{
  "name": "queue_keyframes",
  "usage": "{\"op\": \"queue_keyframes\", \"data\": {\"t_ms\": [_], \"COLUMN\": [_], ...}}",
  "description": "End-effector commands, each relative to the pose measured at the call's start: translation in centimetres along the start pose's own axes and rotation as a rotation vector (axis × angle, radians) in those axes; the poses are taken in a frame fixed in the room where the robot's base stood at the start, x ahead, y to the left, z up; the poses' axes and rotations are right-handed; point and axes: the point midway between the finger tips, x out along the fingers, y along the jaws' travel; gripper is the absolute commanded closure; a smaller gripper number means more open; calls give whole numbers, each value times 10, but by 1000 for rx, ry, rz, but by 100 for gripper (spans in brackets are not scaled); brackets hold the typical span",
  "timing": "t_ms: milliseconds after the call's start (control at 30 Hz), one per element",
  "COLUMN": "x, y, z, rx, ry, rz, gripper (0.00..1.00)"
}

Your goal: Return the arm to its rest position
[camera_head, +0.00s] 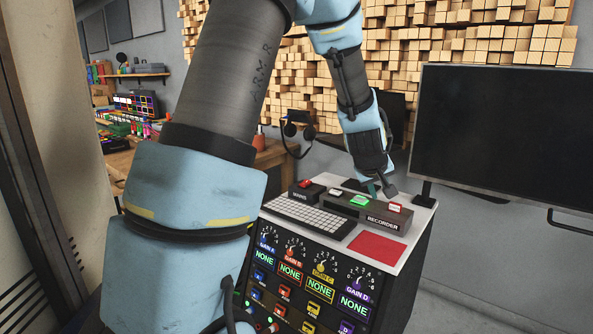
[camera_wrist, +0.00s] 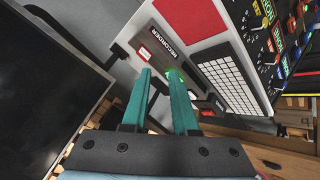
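My arm reaches across the head view from the upper left and bends down to the console on the right. My gripper (camera_head: 376,187) hangs just above the back of the console (camera_head: 419,240), beside the recorder box (camera_head: 375,216). In the wrist view the two teal fingers of my gripper (camera_wrist: 160,72) stand apart with nothing between them. The right fingertip overlaps the green lit button (camera_wrist: 175,76) of the recorder; I cannot tell whether it touches. The green button also shows in the head view (camera_head: 359,201).
A keyboard (camera_head: 312,215) and a red pad (camera_head: 377,247) lie on the console top. Gain knobs and labels reading NONE cover its front. A large dark monitor (camera_head: 505,135) stands at the right. A cluttered wooden desk (camera_head: 120,160) is at the back left.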

Motion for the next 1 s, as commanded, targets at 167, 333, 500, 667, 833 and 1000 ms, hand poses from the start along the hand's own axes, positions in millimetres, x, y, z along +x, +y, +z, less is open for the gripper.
{"op": "queue_keyframes", "data": {"t_ms": [167,333,500,667,833,1000], "x": [-70,-137,-184,-200,-200,-199], "y": [-116,-200,-246,-260,-261,-260], "z": [10,46,80,94,95,94], "rx": [95,155,184,192,194,193], "ry": [-143,-304,-423,-470,-473,-472], "rz": [-172,-297,-364,-383,-384,-383], "gripper": [73,73,73,73,73,73]}}
